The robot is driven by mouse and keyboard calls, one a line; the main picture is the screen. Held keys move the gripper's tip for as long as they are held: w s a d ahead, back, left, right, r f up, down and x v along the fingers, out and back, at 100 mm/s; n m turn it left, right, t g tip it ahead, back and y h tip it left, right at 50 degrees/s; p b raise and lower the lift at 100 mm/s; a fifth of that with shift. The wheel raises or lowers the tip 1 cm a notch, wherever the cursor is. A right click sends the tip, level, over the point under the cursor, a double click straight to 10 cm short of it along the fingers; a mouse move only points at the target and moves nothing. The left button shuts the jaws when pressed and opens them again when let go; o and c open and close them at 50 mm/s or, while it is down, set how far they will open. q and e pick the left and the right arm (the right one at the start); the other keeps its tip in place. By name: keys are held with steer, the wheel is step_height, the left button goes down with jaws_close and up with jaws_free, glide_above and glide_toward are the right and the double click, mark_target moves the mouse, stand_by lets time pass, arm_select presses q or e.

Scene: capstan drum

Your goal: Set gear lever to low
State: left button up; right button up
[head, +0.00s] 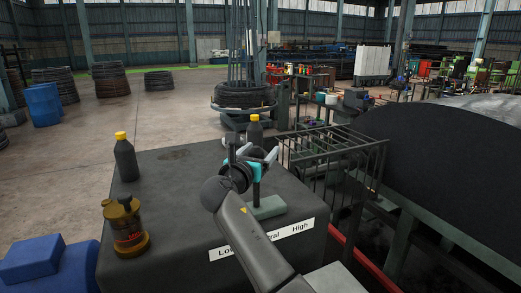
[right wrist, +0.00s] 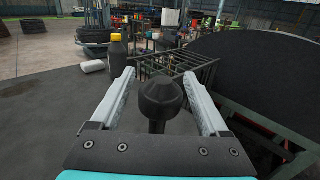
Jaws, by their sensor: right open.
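The gear lever stands on a grey-green base (head: 268,207) on the dark machine top. Its upper part is largely hidden by my right gripper in the head view. Its black knob (right wrist: 158,97) shows between the fingers in the right wrist view. My right gripper (head: 258,153) is open, with one finger on each side of the knob and visible gaps to both. A white label (head: 290,232) on the front edge reads Low at left and High at right; my arm covers part of the middle word. The lever's exact setting cannot be told. My left gripper is not in view.
On the dark top (head: 185,195) stand a yellow-capped bottle (head: 125,160), another bottle (head: 254,131) behind my gripper, and a brass lamp-like object (head: 124,228). A metal cage (head: 335,165) and large black drum (head: 450,165) stand at right.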

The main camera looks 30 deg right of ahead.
steer(key=shift+c, duration=0.3)
jaws_close()
stand_by(0.5)
stand_by(0.7)
